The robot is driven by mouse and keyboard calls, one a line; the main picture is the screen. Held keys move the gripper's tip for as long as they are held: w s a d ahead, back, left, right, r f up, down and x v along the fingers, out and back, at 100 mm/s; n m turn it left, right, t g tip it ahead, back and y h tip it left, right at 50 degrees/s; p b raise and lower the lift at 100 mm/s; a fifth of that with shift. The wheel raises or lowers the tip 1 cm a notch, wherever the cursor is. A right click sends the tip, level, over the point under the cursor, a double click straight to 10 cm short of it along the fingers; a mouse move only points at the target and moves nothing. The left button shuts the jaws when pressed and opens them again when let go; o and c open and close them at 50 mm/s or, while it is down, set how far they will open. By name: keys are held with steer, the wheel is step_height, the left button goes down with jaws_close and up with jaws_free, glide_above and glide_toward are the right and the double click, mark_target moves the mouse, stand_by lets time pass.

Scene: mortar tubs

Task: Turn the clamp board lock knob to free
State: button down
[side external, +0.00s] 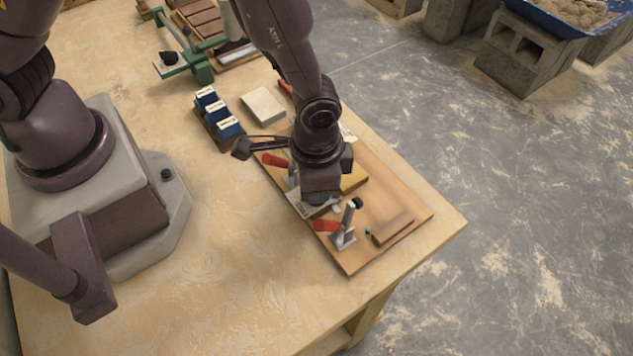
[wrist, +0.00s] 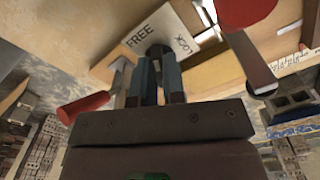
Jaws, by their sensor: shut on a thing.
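The clamp board (side external: 405,207) is a flat wooden board near the table's front right corner, with red-handled toggle clamps (side external: 326,225). My gripper (side external: 318,199) points down over its left part. In the wrist view my gripper's fingers (wrist: 159,82) are closed around the dark lock knob (wrist: 157,50). The knob stands on a pale plate (wrist: 165,22) printed FREE and LOCK. The fingers hide most of the knob, so I cannot tell which word it points to. In the side external view the knob is mostly hidden under my gripper.
A red clamp handle (side external: 275,160) is close to my gripper's left, another just in front. Blue boxes (side external: 218,115) and a pale pad (side external: 263,105) stand behind. The table's front left is clear.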

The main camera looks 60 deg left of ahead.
steer(key=n, duration=0.5)
steer(key=shift+n, duration=0.3)
stand_by(0.4)
steer(key=c, duration=1.2)
jaws_free()
steer(key=shift+r, duration=0.15)
step_height(320, 180, up, 13)
